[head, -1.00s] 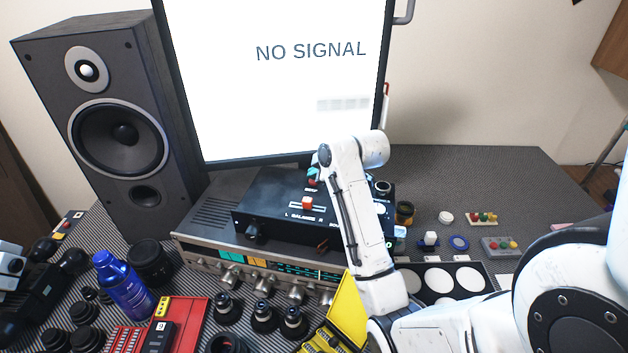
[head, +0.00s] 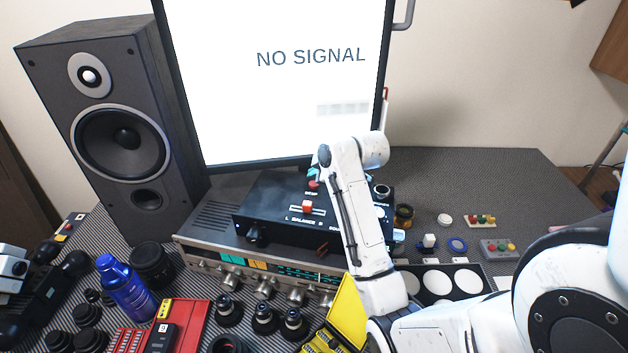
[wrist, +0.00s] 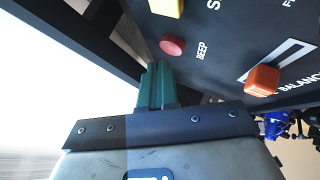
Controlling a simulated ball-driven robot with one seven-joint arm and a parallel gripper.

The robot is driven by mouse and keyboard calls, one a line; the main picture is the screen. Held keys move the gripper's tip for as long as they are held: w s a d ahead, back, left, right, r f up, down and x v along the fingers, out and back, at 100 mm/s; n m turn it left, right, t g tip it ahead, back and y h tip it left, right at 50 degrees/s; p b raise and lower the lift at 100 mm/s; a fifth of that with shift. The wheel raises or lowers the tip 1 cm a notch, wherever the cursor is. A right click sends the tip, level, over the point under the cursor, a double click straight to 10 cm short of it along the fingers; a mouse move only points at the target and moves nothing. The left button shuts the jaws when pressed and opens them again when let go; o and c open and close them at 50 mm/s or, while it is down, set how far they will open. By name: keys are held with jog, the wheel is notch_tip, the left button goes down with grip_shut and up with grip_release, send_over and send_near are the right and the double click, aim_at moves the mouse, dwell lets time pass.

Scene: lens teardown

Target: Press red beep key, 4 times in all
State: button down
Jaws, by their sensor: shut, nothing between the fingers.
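The red beep key (wrist: 172,46) is a round button beside the word BEEP on a black control box (wrist: 225,70). In the head view the key (head: 313,185) shows just below my fingertips, on the box (head: 272,187). My gripper (wrist: 157,66) has its teal fingers shut together and empty. In the wrist view the tips end close to the key, with a small gap in the picture. In the head view my gripper (head: 314,173) is partly hidden by my own white wrist. Whether the key is pressed down cannot be told.
An orange-red balance slider (wrist: 262,80) and a yellow key (wrist: 167,6) sit near the red key. The box stands on a silver receiver (head: 205,250). A monitor (head: 285,110) rises close behind, and a speaker (head: 125,140) stands at left.

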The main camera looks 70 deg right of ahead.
aim_at(316, 185)
jog(key=shift+r, duration=0.25)
notch_tip(316, 185, up, 5)
jog(key=p, duration=0.4)
jog(key=shift+p, duration=0.35)
jog(key=shift+f, duration=0.1)
dwell(2.2)
